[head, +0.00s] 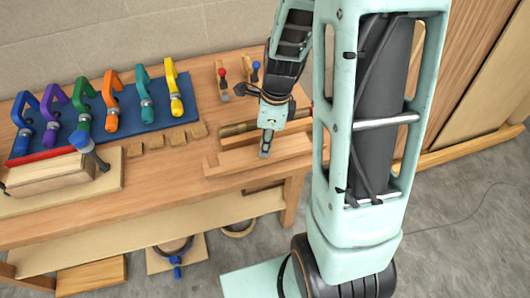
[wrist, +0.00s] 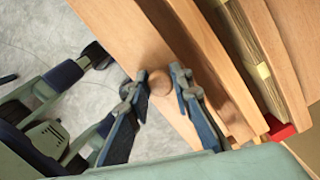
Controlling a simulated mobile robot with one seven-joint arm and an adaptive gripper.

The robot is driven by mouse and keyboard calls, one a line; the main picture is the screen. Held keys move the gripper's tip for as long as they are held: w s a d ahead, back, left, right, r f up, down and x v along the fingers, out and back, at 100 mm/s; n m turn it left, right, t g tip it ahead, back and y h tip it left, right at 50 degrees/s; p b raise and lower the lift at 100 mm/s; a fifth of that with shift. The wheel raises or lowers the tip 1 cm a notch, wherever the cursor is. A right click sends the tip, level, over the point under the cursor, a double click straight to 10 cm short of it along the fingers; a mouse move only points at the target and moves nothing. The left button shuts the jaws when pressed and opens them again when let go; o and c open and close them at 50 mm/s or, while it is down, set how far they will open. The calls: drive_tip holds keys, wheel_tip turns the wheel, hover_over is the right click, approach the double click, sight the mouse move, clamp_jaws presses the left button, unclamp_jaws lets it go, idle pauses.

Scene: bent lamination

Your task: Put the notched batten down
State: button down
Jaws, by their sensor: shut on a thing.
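The notched batten (head: 285,147) is a pale wooden bar at the right end of the workbench (head: 180,165). My gripper (head: 265,152) comes down on it from above, with its fingertips at the bar. In the wrist view my gripper (wrist: 159,82) has its two fingers on either side of a round wooden knob (wrist: 160,83), which seems to belong to the batten. The fingers hide part of the grip. I cannot tell whether the batten touches the bench top or is slightly raised.
Several coloured clamps stand on a blue mat (head: 150,116) at the back left. A clamped wooden stack (head: 50,174) lies at the left end. Small wooden blocks (head: 153,142) lie in front of the mat. A brown rod (head: 235,129) lies behind the batten. Bare bench top lies left of the batten.

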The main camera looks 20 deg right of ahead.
drive_tip(key=shift+f+b, duration=0.85)
drive_tip(key=shift+f, duration=0.55)
drive_tip(key=shift+f, duration=0.1)
drive_tip(key=c, duration=1.7)
unclamp_jaws()
drive_tip(key=r, duration=0.4)
drive_tip(key=d+r, duration=0.1)
drive_tip(key=r, duration=0.3)
drive_tip(key=r+p, duration=0.1)
drive_tip(key=r, duration=0.3)
drive_tip(key=shift+s+d+r, duration=0.1)
drive_tip(key=shift+s+d, duration=0.05)
drive_tip(key=shift+s, duration=0.15)
